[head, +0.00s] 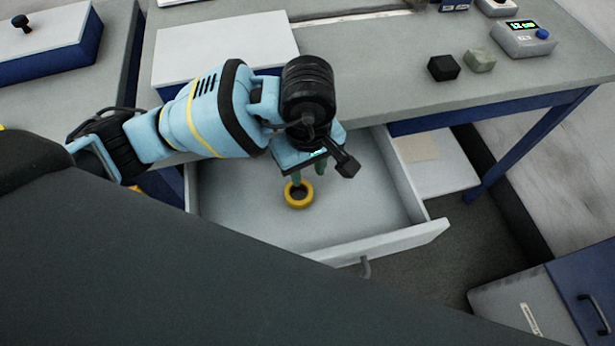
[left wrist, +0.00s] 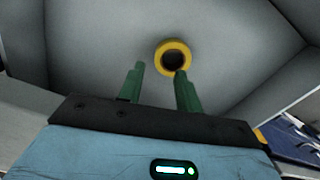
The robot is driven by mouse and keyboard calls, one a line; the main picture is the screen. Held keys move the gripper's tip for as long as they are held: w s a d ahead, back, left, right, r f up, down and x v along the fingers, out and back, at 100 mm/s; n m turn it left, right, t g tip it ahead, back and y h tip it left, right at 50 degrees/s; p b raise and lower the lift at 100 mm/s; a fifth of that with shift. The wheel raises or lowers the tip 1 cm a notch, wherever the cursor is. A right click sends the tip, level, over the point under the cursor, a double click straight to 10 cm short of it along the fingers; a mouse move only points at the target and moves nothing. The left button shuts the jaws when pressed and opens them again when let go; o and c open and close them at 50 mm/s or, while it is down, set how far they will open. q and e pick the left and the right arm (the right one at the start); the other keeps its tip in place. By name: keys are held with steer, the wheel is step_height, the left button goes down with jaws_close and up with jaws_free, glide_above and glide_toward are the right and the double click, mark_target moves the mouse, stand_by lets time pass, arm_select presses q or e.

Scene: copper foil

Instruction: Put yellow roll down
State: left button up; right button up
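The yellow roll (head: 299,195) is a ring with a dark hole. It appears to lie flat on the floor of the open drawer (head: 240,205). My left gripper (head: 309,172) points down into the drawer, its two green fingers spread apart. In the left wrist view the yellow roll (left wrist: 173,45) shows just beyond the fingertips of my left gripper (left wrist: 160,69). One fingertip overlaps the roll's near rim in the picture; I cannot tell whether it touches. The roll is not between the fingers. My right gripper is not in view.
The drawer's front panel (head: 375,243) and side walls surround the gripper. The rest of the drawer is clear.

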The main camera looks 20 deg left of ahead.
mark_target(307, 187)
arm_select(q)
step_height(307, 187, up, 7)
stand_by(0.3)
